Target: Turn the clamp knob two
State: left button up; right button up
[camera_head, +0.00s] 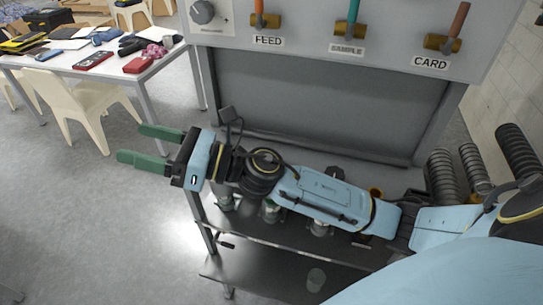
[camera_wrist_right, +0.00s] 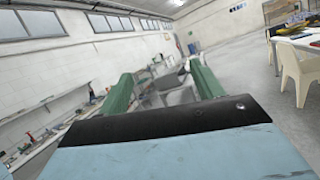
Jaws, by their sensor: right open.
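My right gripper (camera_head: 130,143) reaches left past the washer's frame, its green fingers apart and empty over the floor at the left. Its fingers also show in the right wrist view (camera_wrist_right: 160,72), with nothing between them. A round grey knob (camera_head: 203,12) sits on the panel at the top left; I cannot tell whether it is a clamp knob. I cannot make out a knob marked two. Several small cylindrical parts, such as one below my forearm (camera_head: 271,211), stand on the lower bench, partly hidden by my arm. My left gripper is not in view.
The grey panel (camera_head: 330,62) has valves labelled FEED, SAMPLE and CARD with orange, teal and brown handles. Dark coiled hoses (camera_head: 443,178) stand at the right. A cluttered white table (camera_head: 125,70) and a cream chair (camera_head: 80,105) are at the left. The floor around the gripper is clear.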

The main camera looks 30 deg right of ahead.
notch_tip(320, 180, down, 10)
jog(key=s+d+n+g+h, duration=0.15)
jog(key=n+g+h, duration=0.7)
jog(key=n, duration=1.25)
jog(key=w+d+n+g+h, duration=0.1)
jog(key=d+n+h, duration=0.1)
jog(key=d, duration=0.5)
jog(key=w+d+f+n+g+h, duration=0.1)
jog(key=d+h, duration=0.3)
jog(key=d, duration=0.4)
jog(key=w+d+n+g+h, duration=0.1)
jog(key=w+d+n+h, duration=0.1)
jog(key=d, duration=0.6)
jog(key=shift+w+d+f+n+g+h, duration=0.1)
jog(key=shift+d+f+n+g+h, duration=0.2)
jog(key=shift+n+h, duration=0.35)
jog(key=shift+d+f, duration=0.2)
jog(key=shift+d, duration=0.05)
notch_tip(320, 180, down, 7)
jog(key=shift+a+r+p, duration=0.1)
jog(key=shift+p, duration=0.8)
jog(key=shift+c, duration=0.3)
jog(key=c, duration=0.9)
